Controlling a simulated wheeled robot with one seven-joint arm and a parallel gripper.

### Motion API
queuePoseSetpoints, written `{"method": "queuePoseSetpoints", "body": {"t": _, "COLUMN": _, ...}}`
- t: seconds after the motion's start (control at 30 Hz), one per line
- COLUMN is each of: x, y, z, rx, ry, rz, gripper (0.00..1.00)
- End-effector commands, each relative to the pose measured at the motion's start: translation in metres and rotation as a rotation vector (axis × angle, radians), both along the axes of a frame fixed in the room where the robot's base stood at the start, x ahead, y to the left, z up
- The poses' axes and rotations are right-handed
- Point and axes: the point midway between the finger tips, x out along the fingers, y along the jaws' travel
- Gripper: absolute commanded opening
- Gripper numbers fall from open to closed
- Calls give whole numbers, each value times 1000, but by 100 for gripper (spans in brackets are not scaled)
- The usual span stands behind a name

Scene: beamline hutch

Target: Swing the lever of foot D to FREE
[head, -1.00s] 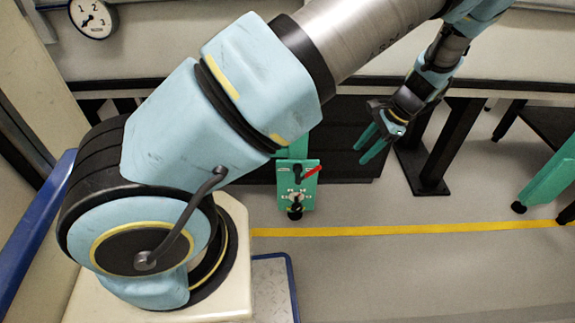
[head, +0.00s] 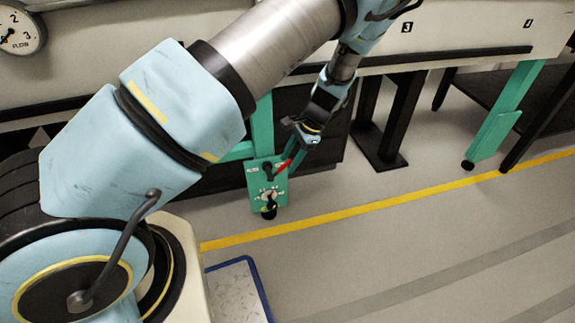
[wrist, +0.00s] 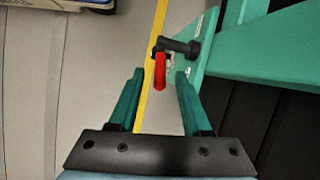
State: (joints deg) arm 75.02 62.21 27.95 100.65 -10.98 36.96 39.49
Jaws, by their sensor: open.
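The lever has a red handle (head: 284,165) on a black pivot, mounted on a green foot plate (head: 256,176) low on a green leg. I cannot read the plate's labels, so I cannot tell which foot letter or setting it shows. In the wrist view the red handle (wrist: 160,72) lies between my open fingers, beyond their tips, with the black pivot arm (wrist: 182,46) to its right. My gripper (wrist: 158,78) is open and empty; in the head view it (head: 293,150) is close to the lever. I cannot tell whether it touches.
A green beam (wrist: 275,45) runs right of the plate in the wrist view. A black post (head: 380,125) stands to the right.

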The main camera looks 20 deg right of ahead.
Motion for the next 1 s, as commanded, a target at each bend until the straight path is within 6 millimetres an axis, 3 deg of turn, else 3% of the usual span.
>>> {"method": "queuePoseSetpoints", "body": {"t": 0.13, "x": 2, "y": 5, "z": -12, "rx": 1, "ry": -1, "rz": -1, "gripper": 48}}
{"method": "queuePoseSetpoints", "body": {"t": 0.47, "x": 2, "y": 6, "z": -14, "rx": 0, "ry": -1, "rz": 0, "gripper": 48}}
{"method": "queuePoseSetpoints", "body": {"t": 0.9, "x": 2, "y": 6, "z": -14, "rx": 0, "ry": 0, "rz": -1, "gripper": 0}}
{"method": "queuePoseSetpoints", "body": {"t": 1.0, "x": 2, "y": 6, "z": -14, "rx": 0, "ry": 0, "rz": -1, "gripper": 0}}
